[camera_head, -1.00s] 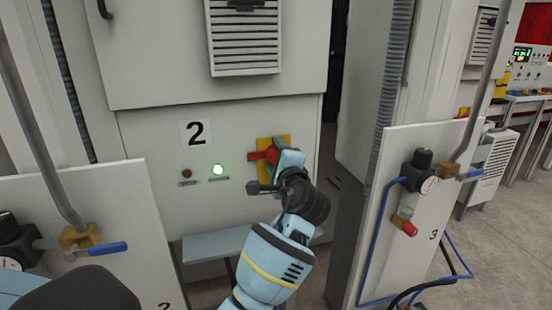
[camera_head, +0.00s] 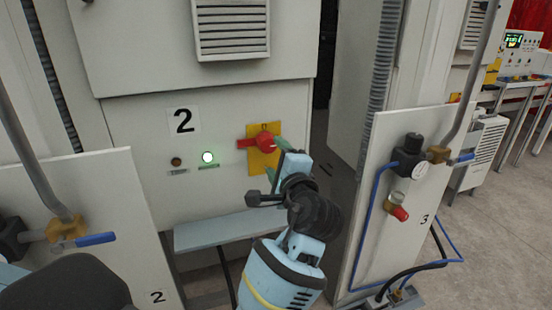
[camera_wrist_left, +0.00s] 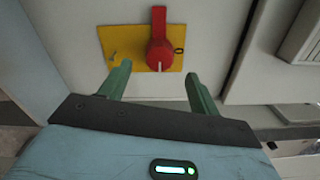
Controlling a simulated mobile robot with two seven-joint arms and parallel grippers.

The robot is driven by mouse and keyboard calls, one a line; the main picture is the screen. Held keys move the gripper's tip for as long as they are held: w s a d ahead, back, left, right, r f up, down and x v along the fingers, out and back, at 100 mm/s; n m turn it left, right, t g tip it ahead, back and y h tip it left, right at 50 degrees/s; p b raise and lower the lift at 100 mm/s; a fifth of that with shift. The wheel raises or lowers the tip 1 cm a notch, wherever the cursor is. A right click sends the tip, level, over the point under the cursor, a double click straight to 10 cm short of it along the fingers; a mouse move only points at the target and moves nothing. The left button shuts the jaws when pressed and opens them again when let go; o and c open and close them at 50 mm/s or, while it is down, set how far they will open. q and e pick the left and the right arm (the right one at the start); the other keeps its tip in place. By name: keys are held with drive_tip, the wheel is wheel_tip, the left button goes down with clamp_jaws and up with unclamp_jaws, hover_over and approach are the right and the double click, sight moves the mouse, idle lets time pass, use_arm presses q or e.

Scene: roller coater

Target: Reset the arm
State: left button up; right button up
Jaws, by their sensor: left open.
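My left gripper (camera_head: 276,159) is open and empty, below and to the right of the red rotary switch (camera_head: 264,141) in the head view. The switch sits on a yellow plate (camera_head: 262,165) on the cabinet marked 2, with its handle pointing left. In the left wrist view, the two green fingers of my left gripper (camera_wrist_left: 159,80) stand wide apart. The red switch (camera_wrist_left: 160,52) and yellow plate (camera_wrist_left: 125,45) lie beyond the fingertips, with a gap between. My right gripper is not in view.
A green lamp (camera_head: 208,157) glows left of the switch. A grey-blue ledge (camera_head: 215,232) juts out below. Panel 3 (camera_head: 385,235), with a regulator (camera_head: 408,150) and blue hose, stands to the right. A blue-handled valve (camera_head: 95,239) is at left.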

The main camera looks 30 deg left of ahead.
use_arm(q)
drive_tip(key=s+d+f+h, duration=0.2)
drive_tip(key=f+h, duration=0.1)
drive_tip(key=f, duration=0.6)
drive_tip(key=s+d+f+t+h, duration=0.1)
drive_tip(key=s+f+h, duration=0.15)
drive_tip(key=f, duration=0.65)
drive_tip(key=s+d+f+h, duration=0.15)
drive_tip(key=f+h, duration=0.25)
drive_tip(key=f, duration=0.5)
drive_tip(key=s+d+f+n+g+h, duration=0.1)
drive_tip(key=s+d+f+n+h, duration=0.1)
drive_tip(key=s+f, duration=0.7)
drive_tip(key=s+d+f+n+g+h, duration=0.2)
drive_tip(key=s+f+n+h, duration=0.2)
drive_tip(key=s+f, duration=0.5)
drive_tip(key=s+n, duration=0.2)
drive_tip(key=s, duration=0.5)
drive_tip(key=shift+d+n, duration=0.2)
drive_tip(key=shift+n, duration=0.2)
drive_tip(key=shift+s, duration=0.1)
